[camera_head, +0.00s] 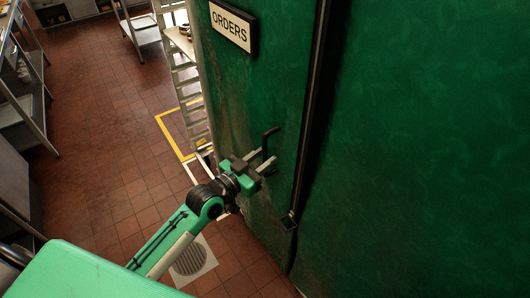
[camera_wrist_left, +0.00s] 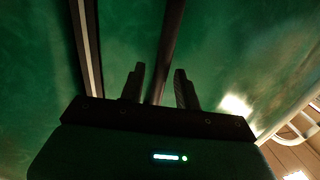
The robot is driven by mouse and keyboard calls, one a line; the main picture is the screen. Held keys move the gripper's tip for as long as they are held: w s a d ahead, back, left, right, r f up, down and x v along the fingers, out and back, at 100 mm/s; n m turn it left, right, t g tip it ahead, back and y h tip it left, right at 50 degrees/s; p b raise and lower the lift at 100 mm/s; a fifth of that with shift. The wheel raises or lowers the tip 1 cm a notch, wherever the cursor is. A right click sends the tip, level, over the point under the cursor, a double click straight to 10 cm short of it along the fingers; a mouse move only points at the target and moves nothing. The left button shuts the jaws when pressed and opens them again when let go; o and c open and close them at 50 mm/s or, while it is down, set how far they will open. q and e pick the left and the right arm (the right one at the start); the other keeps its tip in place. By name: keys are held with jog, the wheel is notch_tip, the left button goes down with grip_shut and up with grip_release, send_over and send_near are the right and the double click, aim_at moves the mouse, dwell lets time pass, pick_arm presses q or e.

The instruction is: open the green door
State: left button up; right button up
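The green door (camera_head: 240,85) stands upright in the head view, with a black handle (camera_head: 265,146) below its sign. My left gripper (camera_head: 262,161) is at the handle's lower part. In the left wrist view its two dark fingers (camera_wrist_left: 159,85) are apart. A dark bar (camera_wrist_left: 166,45), apparently the handle, runs between them with a visible gap on each side. I cannot tell how deep the bar sits between the fingers. The door looks closed against the dark vertical seam. My right gripper is in neither view.
A white ORDERS sign (camera_head: 230,26) is on the door. A green wall (camera_head: 430,130) fills the right side. A ladder (camera_head: 184,85) stands behind the door's left edge. Metal shelving (camera_head: 28,105) is at far left. The tiled floor (camera_head: 95,120) between is clear, with a drain (camera_head: 193,260).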

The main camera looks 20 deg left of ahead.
pick_arm(q)
jog(key=shift+w+d, duration=0.25)
jog(key=shift+w, duration=0.3)
grip_shut()
jog(key=shift+s, duration=0.15)
